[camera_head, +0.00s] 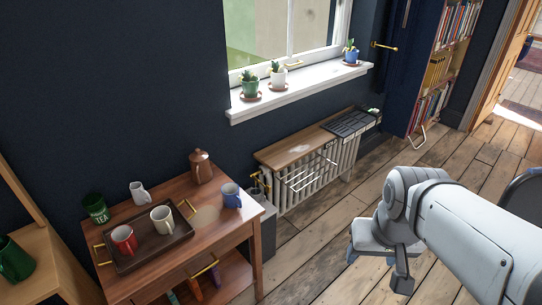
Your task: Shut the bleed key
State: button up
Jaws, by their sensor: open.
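The cream radiator (330,174) stands against the dark wall under the window, with a wooden shelf (295,148) on top. A small brass fitting (259,183) sits at its left end, close to the wooden cabinet. It is too small to tell whether this is the bleed key or how it is turned. My gripper (378,266) is over the floor at the right, open and empty. It is well to the right of the radiator and apart from it.
A wooden cabinet (215,228) bears a tray (150,253) with mugs, a brown pot (201,167) and a blue mug (231,195). A grey box (267,228) stands between cabinet and radiator. A wire rack (307,177) hangs on the radiator's front. The floor before it is clear.

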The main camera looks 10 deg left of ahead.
aim_at(269, 187)
jog(key=k, duration=1.15)
jog(key=u, duration=0.45)
jog(key=i, duration=2.2)
jog(key=z, duration=0.75)
jog(key=k, duration=0.75)
jog(key=z, duration=0.25)
jog(key=i, duration=0.8)
jog(key=u, duration=0.1)
